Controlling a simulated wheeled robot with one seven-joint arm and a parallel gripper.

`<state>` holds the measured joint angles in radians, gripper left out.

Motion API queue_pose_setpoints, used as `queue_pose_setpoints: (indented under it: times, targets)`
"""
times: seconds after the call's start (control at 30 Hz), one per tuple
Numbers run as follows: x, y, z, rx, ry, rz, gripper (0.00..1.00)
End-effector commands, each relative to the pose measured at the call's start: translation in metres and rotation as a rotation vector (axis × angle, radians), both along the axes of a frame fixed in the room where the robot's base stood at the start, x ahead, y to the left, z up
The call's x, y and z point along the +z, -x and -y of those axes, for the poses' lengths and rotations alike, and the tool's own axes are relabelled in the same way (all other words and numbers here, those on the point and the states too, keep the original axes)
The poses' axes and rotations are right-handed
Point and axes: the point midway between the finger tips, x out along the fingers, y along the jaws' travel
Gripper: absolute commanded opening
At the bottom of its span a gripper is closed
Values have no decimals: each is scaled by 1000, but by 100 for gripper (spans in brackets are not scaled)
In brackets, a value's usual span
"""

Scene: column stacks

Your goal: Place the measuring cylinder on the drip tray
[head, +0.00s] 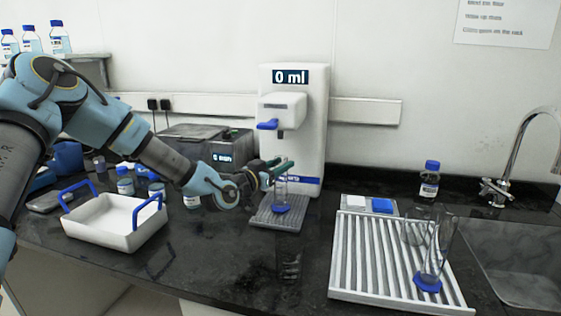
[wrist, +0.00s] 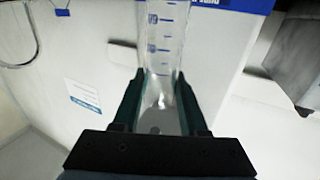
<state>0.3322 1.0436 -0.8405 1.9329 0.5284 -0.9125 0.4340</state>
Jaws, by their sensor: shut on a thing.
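The measuring cylinder is clear, with blue graduation marks in the wrist view (wrist: 163,45) and a blue foot in the head view (head: 281,209). My gripper (head: 275,168) is shut on its upper part, with one dark green finger on each side in the wrist view (wrist: 160,92). The cylinder stands upright over the grey ribbed drip tray (head: 264,222), below the dispenser (head: 310,130) reading "0 ml". Its foot appears at the tray's surface; I cannot tell for certain whether it touches.
A white draining rack (head: 375,265) at right holds another blue-footed glass vessel (head: 428,282). A white blue-handled basin (head: 115,235) is at left, with bottles (head: 125,183) behind.

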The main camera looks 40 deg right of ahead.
Motion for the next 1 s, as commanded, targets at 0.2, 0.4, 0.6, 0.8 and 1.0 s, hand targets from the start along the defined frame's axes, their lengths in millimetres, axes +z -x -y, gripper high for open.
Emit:
queue_pose_setpoints:
  times: [0.2, 0.4, 0.6, 0.8, 1.0]
  targets:
    - [-3, 0, 0, 1, 2, 2, 0]
    - [-6, 0, 0, 0, 1, 2, 0]
    - [-7, 0, 0, 0, 0, 1, 57]
    - [-6, 0, 0, 0, 0, 1, 72]
    - [-5, 0, 0, 0, 0, 1, 72]
